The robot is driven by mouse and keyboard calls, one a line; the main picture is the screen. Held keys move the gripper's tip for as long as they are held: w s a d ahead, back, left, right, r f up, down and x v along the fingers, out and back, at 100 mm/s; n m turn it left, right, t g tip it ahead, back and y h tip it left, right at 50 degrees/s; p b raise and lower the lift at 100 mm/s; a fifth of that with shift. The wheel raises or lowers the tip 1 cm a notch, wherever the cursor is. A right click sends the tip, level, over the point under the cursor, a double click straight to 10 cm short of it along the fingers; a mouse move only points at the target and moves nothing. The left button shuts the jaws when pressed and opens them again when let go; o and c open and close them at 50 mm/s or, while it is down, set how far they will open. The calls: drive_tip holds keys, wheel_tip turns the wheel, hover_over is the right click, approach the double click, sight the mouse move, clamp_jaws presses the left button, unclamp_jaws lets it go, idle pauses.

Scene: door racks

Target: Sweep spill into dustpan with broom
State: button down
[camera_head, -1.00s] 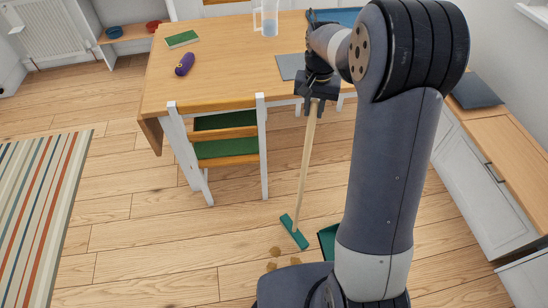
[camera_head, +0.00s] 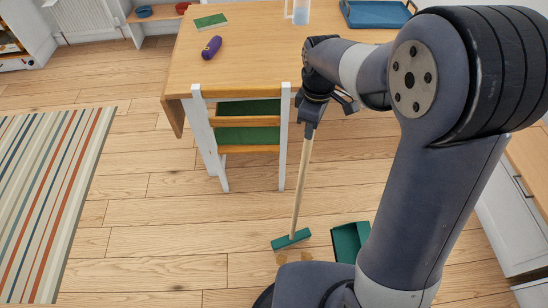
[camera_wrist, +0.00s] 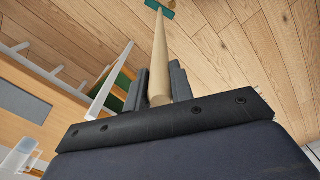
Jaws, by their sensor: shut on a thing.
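My gripper (camera_head: 308,122) is shut on the wooden handle of the broom (camera_head: 301,185), near its top end. In the wrist view the handle (camera_wrist: 160,62) runs between the two dark fingers to the green head at the top. The broom's green head (camera_head: 291,240) is low at the floor, just behind the brown spill spots (camera_head: 282,258); whether it touches the floor is unclear. The spill is partly hidden by my base. The green dustpan (camera_head: 347,241) lies on the floor right of the broom head, partly hidden by my arm.
A wooden table (camera_head: 250,65) with a green-seated chair (camera_head: 247,135) stands behind the broom. A purple object (camera_head: 211,47) and a blue tray (camera_head: 376,14) are on the table. A striped rug (camera_head: 50,200) lies at left. White cabinets (camera_head: 505,215) stand at right. Floor between rug and broom is clear.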

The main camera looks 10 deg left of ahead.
drive_tip(key=s+a+f+n, duration=0.1)
drive_tip(key=s+a+n, duration=0.3)
drive_tip(key=n, duration=0.4)
drive_tip(key=s+a+f+n+b, duration=0.1)
drive_tip(key=s+a+n, duration=0.3)
drive_tip(key=s+n, duration=0.2)
drive_tip(key=shift+n, duration=0.9)
